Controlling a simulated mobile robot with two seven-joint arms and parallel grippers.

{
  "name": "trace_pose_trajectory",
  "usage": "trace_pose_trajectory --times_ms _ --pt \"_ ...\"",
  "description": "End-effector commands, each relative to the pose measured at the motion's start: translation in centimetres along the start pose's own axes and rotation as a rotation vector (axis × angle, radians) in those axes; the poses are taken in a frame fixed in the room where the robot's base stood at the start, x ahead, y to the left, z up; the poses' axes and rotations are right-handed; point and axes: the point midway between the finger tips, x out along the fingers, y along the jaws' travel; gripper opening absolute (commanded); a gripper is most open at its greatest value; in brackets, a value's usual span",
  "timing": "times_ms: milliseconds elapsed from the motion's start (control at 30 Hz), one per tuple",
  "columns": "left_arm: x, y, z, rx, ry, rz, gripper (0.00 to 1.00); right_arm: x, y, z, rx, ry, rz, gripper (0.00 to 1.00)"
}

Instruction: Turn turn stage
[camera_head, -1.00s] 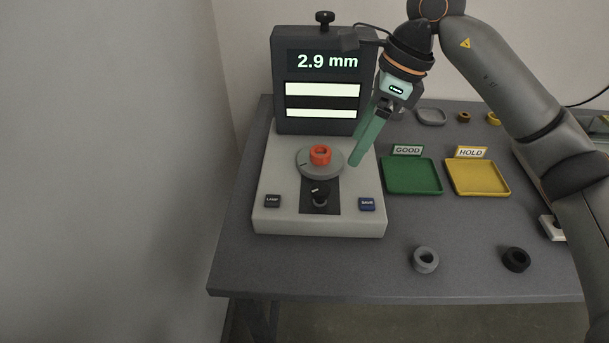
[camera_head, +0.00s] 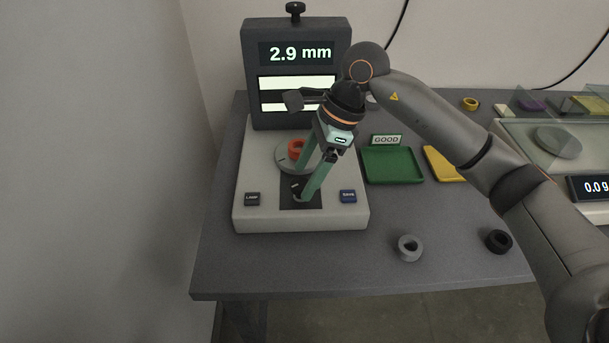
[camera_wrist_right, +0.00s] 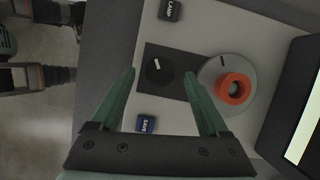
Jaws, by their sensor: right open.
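The round grey turn stage (camera_head: 284,163) sits on the pale base of the gauge, with an orange ring (camera_head: 295,149) lying on it. My right arm's fingers partly cover both in the head view. In the right wrist view, the stage (camera_wrist_right: 209,72) and orange ring (camera_wrist_right: 235,88) are right of the fingers. A black knob (camera_wrist_right: 160,70) with a white mark is on the dark panel beside the stage. My right gripper (camera_wrist_right: 160,74) is open, its green fingertips on either side of the knob. I cannot tell if they touch it. My left gripper is not in view.
The gauge screen (camera_head: 301,52) reads 2.9 mm. A LAMP button (camera_head: 252,199) and a blue SAVE button (camera_head: 348,196) flank the knob panel. A green GOOD tray (camera_head: 393,165), grey ring (camera_head: 410,248) and black ring (camera_head: 498,241) lie to the right. A glass-sided scale stands far right.

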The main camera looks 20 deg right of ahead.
Motion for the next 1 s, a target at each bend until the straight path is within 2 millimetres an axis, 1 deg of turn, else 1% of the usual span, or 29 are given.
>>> trace_pose_trajectory --times_ms 33,133,433,1000 --pt "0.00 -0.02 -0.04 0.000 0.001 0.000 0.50 0.52 0.04 0.03 0.000 -0.001 0.002 0.78" --pt "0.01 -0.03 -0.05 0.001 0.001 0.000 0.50 1.05 0.04 0.04 -0.001 0.000 0.001 0.78" --pt "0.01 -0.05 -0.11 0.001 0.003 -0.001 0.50 1.23 0.01 0.01 -0.001 0.000 0.000 0.78" --pt "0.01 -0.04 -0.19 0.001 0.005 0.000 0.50 1.17 0.00 0.01 0.000 0.000 0.000 0.14"
